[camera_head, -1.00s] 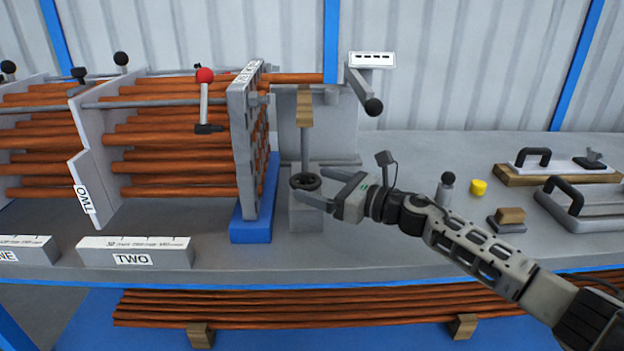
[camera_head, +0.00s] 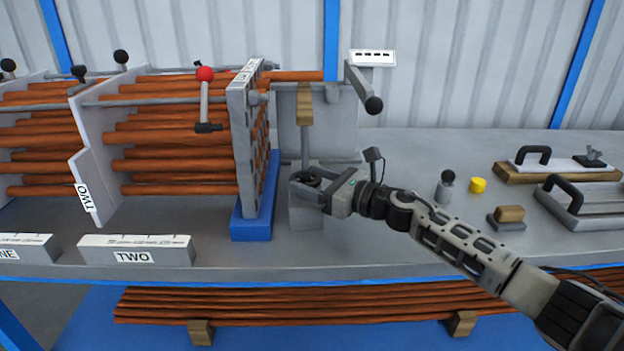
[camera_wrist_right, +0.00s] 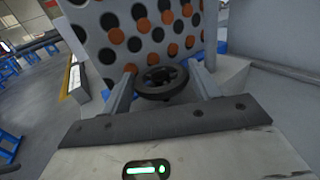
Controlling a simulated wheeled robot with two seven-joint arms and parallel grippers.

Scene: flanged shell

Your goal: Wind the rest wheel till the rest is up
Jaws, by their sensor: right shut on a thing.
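The rest wheel (camera_head: 306,179) is a small dark handwheel on a grey block (camera_head: 306,216), at the foot of a thin grey post (camera_head: 305,145). The rest (camera_head: 305,104), a wooden block, sits on top of that post, just below the end of a copper tube (camera_head: 298,77). My right gripper (camera_head: 307,185) is shut on the wheel, one finger on each side of it. The right wrist view also shows the wheel (camera_wrist_right: 161,83) between the two fingers. My left gripper is in no view.
The perforated plate (camera_head: 244,145) on a blue base (camera_head: 252,224) stands close left of the wheel. A grey arm with a black knob (camera_head: 373,105) hangs behind. A yellow cap (camera_head: 478,185) and clamp fixtures (camera_head: 560,172) lie to the right.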

